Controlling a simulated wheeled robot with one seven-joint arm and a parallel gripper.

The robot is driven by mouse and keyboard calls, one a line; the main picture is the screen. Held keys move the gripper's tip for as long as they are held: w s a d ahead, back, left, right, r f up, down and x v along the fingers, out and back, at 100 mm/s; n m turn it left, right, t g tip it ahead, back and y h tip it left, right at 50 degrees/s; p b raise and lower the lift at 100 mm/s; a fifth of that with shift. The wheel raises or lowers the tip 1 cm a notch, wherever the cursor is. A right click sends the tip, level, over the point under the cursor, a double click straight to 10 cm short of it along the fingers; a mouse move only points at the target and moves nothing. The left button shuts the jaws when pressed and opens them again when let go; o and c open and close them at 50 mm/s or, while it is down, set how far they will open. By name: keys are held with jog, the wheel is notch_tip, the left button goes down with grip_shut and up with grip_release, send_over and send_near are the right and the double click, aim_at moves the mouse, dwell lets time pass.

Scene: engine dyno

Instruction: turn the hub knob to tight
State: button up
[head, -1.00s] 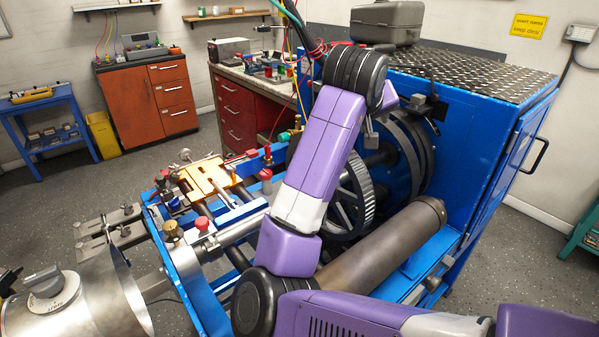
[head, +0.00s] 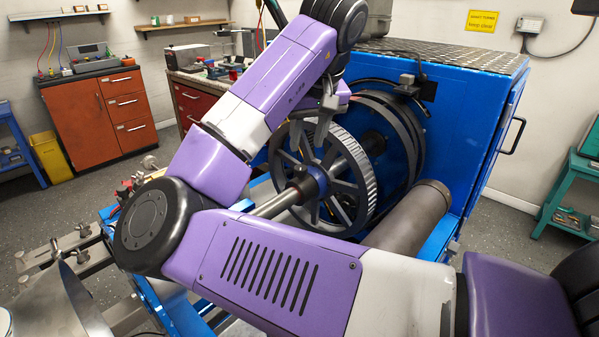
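The spoked grey flywheel (head: 365,165) stands upright in front of the blue cabinet. At its hub is a blue collar (head: 316,180) on a grey shaft that runs toward the lower left. I take this collar as the hub knob, but I cannot read any tight mark on it. My gripper (head: 315,133) hangs just above the hub, in front of the upper spokes, pointing down. Its two grey fingers look apart with nothing between them. They appear clear of the collar, though depth is hard to judge. My purple arm covers the left part of the rig.
A brown cylinder (head: 412,222) lies low to the right of the flywheel. The blue cabinet (head: 470,130) stands behind it. A red drawer cabinet (head: 105,115) and a teal shelf (head: 565,195) stand farther off. A metal drum (head: 60,300) is at the lower left.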

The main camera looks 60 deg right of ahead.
aim_at(301, 168)
jog(key=b+x, duration=0.1)
jog(key=x, duration=0.7)
jog(key=shift+f, duration=0.1)
grip_shut()
